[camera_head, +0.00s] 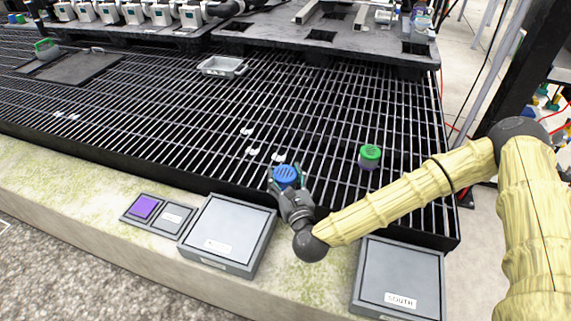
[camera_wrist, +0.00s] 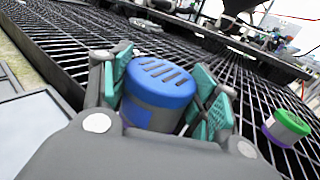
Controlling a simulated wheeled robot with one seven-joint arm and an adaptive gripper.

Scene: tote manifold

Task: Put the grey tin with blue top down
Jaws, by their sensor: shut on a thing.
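The grey tin with blue top (camera_head: 286,176) is held in my gripper (camera_head: 288,182), near the front edge of the black grating. In the wrist view the tin (camera_wrist: 157,92) stands between the two teal finger pads of my gripper (camera_wrist: 160,100), blue slotted top up, with a purple-blue patch low on its side. The fingers are closed on its sides. Its underside is hidden, so I cannot tell whether it touches the grating.
A tin with a green top (camera_head: 369,157) stands on the grating (camera_head: 330,130) to the right. Grey boxes (camera_head: 228,235) and a box labelled SOUTH (camera_head: 401,278) line the concrete ledge in front. A grey tray (camera_head: 222,67) sits farther back. Small white pieces (camera_head: 252,151) lie left of my gripper.

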